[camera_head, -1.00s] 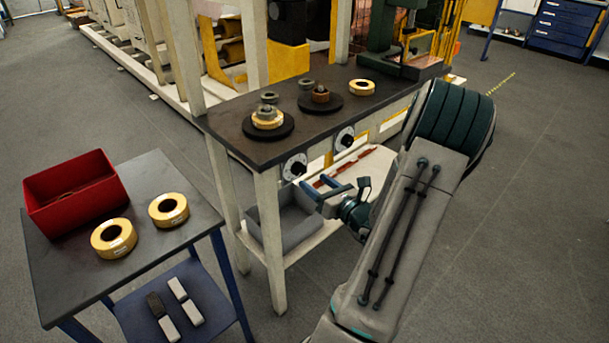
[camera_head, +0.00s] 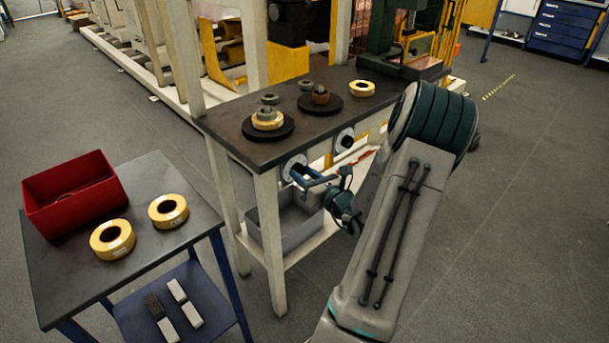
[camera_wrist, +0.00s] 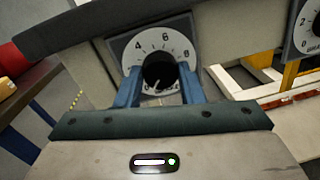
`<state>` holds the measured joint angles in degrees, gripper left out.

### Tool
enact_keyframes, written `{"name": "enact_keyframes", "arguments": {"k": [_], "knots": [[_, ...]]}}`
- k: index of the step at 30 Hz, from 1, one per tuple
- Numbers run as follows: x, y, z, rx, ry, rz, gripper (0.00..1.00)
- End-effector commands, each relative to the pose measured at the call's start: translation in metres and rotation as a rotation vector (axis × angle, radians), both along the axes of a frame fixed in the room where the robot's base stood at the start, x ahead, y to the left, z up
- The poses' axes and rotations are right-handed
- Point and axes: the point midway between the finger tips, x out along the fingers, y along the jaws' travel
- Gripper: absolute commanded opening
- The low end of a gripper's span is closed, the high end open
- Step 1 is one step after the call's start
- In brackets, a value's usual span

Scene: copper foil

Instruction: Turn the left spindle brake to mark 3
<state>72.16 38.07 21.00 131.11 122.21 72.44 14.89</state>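The left spindle brake is a black knob on a white numbered dial (camera_head: 289,165) on the front of the dark-topped bench. In the wrist view its knob (camera_wrist: 158,70) is in the centre, with 4, 6 and 8 readable around it. A white pointer line on the knob points down and slightly left; the low numbers are hidden by the left finger. My gripper (camera_wrist: 160,84) has its blue fingers on either side of the knob. They look open, though contact is hard to judge. In the head view my gripper (camera_head: 305,177) is right at the dial.
A second dial (camera_head: 345,139) is to the right on the same bench front. The bench top (camera_head: 232,128) overhangs just above my gripper. A grey bin (camera_head: 285,228) is on the shelf below. A side table (camera_head: 150,190) with a red box (camera_head: 75,195) stands at left.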

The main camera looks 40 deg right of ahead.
Motion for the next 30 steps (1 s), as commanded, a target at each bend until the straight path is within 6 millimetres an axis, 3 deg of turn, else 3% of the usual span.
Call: {"name": "enact_keyframes", "arguments": {"k": [14, 30], "knots": [[-0.0002, -0.0002, 0.0052, 0.163, 0.016, -0.001, 0.12], [-0.0006, -0.0014, 0.0067, 0.662, 0.054, -0.002, 0.12]]}}
